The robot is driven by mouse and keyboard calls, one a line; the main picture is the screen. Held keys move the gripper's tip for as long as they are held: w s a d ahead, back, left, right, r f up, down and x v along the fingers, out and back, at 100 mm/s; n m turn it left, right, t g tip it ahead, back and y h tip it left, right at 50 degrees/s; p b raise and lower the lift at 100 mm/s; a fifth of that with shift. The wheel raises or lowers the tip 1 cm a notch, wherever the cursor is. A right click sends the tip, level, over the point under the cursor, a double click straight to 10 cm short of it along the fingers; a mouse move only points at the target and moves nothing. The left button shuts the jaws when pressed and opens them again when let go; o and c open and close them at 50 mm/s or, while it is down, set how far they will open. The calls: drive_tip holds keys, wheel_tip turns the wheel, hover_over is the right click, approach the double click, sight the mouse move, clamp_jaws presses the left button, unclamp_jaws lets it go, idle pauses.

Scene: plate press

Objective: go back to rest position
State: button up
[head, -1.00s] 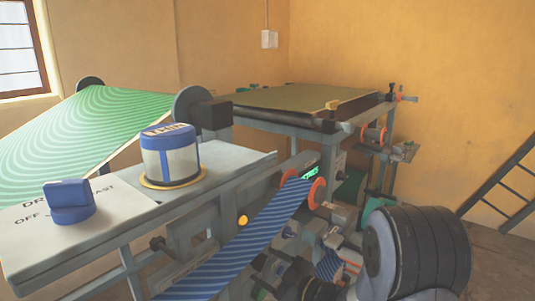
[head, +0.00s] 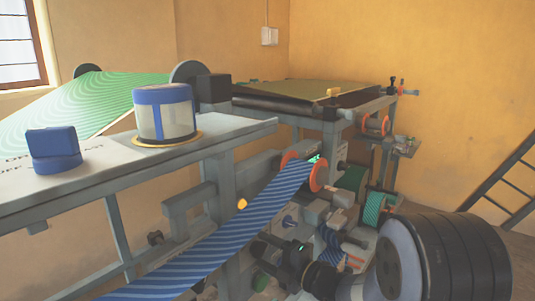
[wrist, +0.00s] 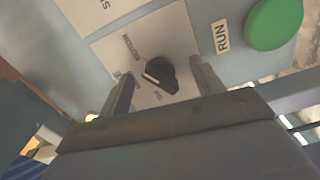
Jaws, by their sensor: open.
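My gripper (wrist: 162,88) shows in the wrist view with its two fingers apart. A black rotary knob (wrist: 160,73) on a white label plate lies in the picture between the fingertips; I see no finger pressing it, and the exact gap cannot be told. A round green button (wrist: 273,23) beside a RUN label is to the upper right. In the head view my dark arm fills the lower right, and the gripper's fingers cannot be made out there.
A grey bench with a blue knob (head: 54,150) and a blue-capped lamp-like drum (head: 164,113) is on the left. A blue striped web (head: 225,235) runs up to an orange-rimmed roller. The press table (head: 305,93) stands behind. A dark ladder (head: 505,172) leans at right.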

drive_tip(key=n, duration=0.5)
drive_tip(key=shift+r+b, duration=0.1)
drive_tip(key=shift+b, duration=0.25)
drive_tip(key=shift+r+n, duration=0.1)
drive_tip(key=shift+n, duration=2.1)
